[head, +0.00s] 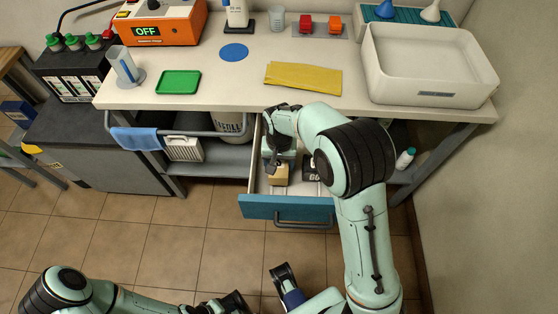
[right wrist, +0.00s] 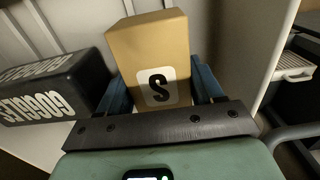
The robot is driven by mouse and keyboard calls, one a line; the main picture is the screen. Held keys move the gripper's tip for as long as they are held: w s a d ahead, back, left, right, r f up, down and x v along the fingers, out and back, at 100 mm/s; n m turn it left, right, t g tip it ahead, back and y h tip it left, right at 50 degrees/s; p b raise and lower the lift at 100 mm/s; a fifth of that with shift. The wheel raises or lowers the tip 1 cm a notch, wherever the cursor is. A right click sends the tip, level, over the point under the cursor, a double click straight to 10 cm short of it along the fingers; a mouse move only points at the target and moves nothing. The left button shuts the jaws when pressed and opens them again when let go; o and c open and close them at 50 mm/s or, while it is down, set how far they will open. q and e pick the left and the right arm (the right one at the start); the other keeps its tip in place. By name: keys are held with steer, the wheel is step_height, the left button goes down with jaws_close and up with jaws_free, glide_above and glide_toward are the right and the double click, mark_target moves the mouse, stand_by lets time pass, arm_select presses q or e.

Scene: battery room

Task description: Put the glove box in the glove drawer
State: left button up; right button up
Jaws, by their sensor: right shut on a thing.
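The tan box marked "S" (head: 279,177), which I take for the glove box, is over the open drawer with the blue front (head: 262,207). In the right wrist view the box (right wrist: 150,45) sits between the blue fingers of my right gripper (right wrist: 160,85), which is shut on it. In the head view my right gripper (head: 278,163) reaches down into the drawer area from above. Whether the box touches the drawer floor is unclear. My left gripper (head: 285,285) shows only partly at the bottom of the head view; its jaws are unclear.
A black box lettered "GOGGLES" (right wrist: 45,90) lies beside the tan box in the drawer. The bench top (head: 215,85) above holds a yellow cloth (head: 303,78), a green tray (head: 178,82) and a white basin (head: 432,95). A blue cloth hangs on the rail (head: 137,139). Floor before the drawer is open.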

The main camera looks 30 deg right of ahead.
steer(key=o, duration=1.1)
steer(key=shift+o, duration=0.2)
steer(key=shift+r, duration=0.15)
arm_select(q)
steer(key=r+p, duration=0.1)
steer(key=s+r+p, duration=0.1)
steer(key=p, duration=0.1)
steer(key=shift+r+g, duration=0.15)
steer(key=shift+g, duration=0.15)
arm_select(e)
step_height(320, 180, up, 13)
arm_select(q)
steer(key=shift+s, duration=0.1)
arm_select(e)
steer(key=shift+s, duration=0.1)
